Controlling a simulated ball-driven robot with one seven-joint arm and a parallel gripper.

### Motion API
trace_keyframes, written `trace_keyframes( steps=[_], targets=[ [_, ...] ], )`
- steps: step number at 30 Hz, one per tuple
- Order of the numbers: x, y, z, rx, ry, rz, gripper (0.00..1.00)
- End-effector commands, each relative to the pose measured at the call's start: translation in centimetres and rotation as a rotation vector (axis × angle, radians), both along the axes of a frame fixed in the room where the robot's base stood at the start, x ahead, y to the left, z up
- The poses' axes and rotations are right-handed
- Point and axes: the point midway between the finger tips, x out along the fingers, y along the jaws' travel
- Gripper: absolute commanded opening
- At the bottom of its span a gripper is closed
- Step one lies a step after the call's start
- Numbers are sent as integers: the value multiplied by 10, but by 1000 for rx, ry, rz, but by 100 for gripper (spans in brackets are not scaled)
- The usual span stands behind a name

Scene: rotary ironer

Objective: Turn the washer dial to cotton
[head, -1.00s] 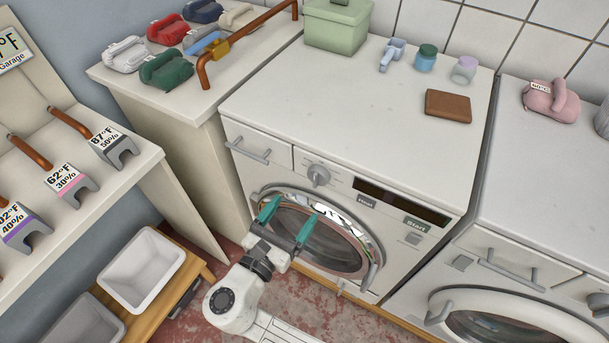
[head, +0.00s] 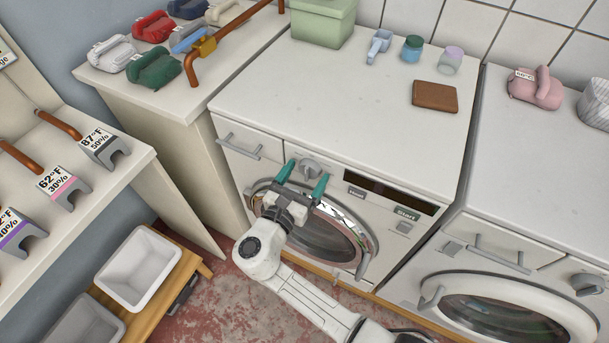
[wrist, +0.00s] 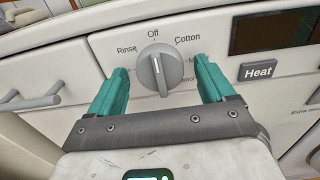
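The washer dial (wrist: 160,69) is a grey round knob with a raised grip bar on the washer's front panel. In the wrist view its bar stands nearly upright, its top end near "Off"; "Rinse" is printed to the left and "Cotton" (wrist: 187,39) to the upper right. The dial also shows in the head view (head: 309,168). My gripper (head: 306,176) is open, its two teal fingers on either side of the dial. In the wrist view the gripper (wrist: 160,85) is empty, and I cannot tell how far its tips are from the panel.
A drawer handle (wrist: 31,102) sits left of the dial. A "Heat" button (wrist: 259,71) and dark display (head: 390,193) are to the right. The round washer door (head: 320,232) is below. A second machine (head: 510,270) stands at right.

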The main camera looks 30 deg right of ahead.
Motion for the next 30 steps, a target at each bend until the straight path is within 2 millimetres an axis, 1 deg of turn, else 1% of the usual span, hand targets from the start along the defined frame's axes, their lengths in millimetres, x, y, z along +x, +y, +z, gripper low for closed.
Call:
trace_keyframes(
  steps=[1,2,16,17,23,30],
  targets=[
    [0,0,0,0,0,0,77],
    [0,0,0,0,0,0,74],
    [0,0,0,0,0,0,29],
    [0,0,0,0,0,0,28],
    [0,0,-1,9,-13,0,28],
    [0,0,-2,71,-97,-1,28]
  ],
)
